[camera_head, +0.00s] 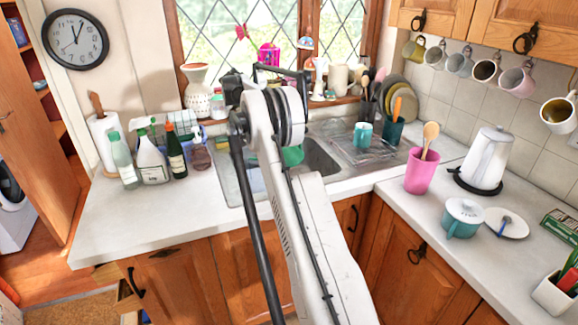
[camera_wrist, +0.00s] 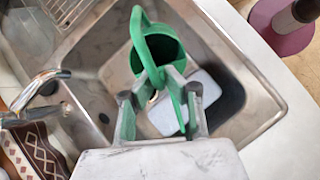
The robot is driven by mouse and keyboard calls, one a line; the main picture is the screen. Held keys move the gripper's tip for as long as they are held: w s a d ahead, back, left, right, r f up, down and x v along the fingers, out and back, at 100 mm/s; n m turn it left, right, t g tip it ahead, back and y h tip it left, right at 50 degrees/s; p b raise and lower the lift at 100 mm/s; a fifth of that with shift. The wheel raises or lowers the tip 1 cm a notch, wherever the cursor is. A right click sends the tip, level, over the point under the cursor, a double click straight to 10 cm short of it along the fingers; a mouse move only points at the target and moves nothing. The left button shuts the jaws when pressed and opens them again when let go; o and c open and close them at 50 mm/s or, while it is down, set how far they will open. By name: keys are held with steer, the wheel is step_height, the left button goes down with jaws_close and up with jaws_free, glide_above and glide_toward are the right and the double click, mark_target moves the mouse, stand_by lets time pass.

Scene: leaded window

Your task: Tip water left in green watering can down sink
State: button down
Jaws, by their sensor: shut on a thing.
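The green watering can (camera_wrist: 178,47) is over the sink (camera_wrist: 92,75) in the wrist view, its dark open top facing the camera. My gripper (camera_wrist: 160,84) is shut on the can's green handle, which passes between the two fingers. In the head view a small part of the green can (camera_head: 293,156) shows beside my arm, above the steel sink (camera_head: 326,166); my gripper is hidden there. The spout's end is hidden, no water shows, and I cannot tell the can's exact tilt.
A pale rectangular thing (camera_wrist: 190,112) lies in the basin under the can. The chrome tap (camera_wrist: 40,88) stands at the sink's left edge in the wrist view. Several bottles (camera_head: 153,160) stand left of the sink. A pink utensil pot (camera_head: 420,172) and white kettle (camera_head: 487,158) stand right.

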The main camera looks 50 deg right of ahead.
steer(key=shift+w+a+r+g+h, duration=0.45)
steer(key=shift+w+r+g+h, duration=0.05)
steer(key=shift+w+r+g, duration=0.15)
stand_by(7.3)
